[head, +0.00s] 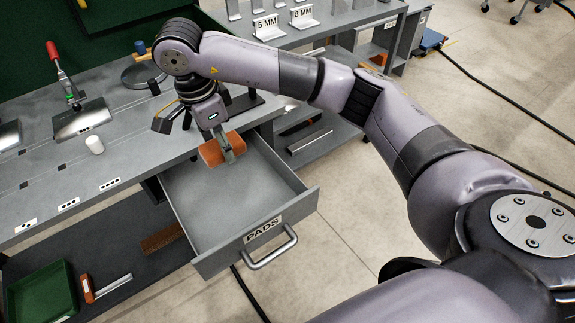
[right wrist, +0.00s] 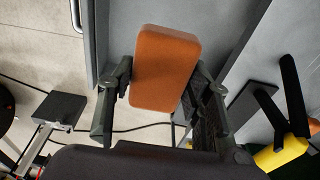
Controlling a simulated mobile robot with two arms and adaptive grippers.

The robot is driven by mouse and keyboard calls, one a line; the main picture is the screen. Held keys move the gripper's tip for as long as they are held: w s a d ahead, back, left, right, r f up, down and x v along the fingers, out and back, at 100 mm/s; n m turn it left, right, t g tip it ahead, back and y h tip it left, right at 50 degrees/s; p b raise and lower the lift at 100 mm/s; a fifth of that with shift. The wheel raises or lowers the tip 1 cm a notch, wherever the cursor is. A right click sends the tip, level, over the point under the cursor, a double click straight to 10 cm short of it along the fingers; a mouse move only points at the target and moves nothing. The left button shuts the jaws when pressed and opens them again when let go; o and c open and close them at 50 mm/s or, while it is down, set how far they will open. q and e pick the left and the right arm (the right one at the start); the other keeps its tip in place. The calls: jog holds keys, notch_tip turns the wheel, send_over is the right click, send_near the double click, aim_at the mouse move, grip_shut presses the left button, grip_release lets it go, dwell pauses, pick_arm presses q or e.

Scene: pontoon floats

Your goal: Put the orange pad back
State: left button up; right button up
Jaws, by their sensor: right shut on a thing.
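The orange pad (head: 222,149) is a small block with rounded edges. My right gripper (head: 229,155) is shut on it, with one finger on each side in the right wrist view, where the pad (right wrist: 166,68) shows whole. The grey drawer (head: 223,208) labelled PADS is pulled open below the bench top, and the part of its floor that shows is bare. The pad is held over the back of the drawer, near the bench edge. How high it is above the drawer floor I cannot tell. My left gripper is not in view.
The grey bench top (head: 150,150) carries a white cylinder (head: 95,144) and a red-handled clamp (head: 62,75). A green bin (head: 42,292) stands on the lower shelf at left. Stands marked 5 MM and 8 MM (head: 303,17) are at the back.

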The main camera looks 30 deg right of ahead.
send_over(240, 205)
jog(key=f, duration=1.5)
jog(key=shift+a, duration=0.25)
jog(key=shift+f, duration=2.6)
jog(key=shift+f, duration=0.2)
jog(key=o, duration=1.1)
jog(key=shift+r, duration=0.15)
notch_tip(240, 205, up, 12)
jog(key=a+b, duration=0.1)
jog(key=shift+a, duration=0.25)
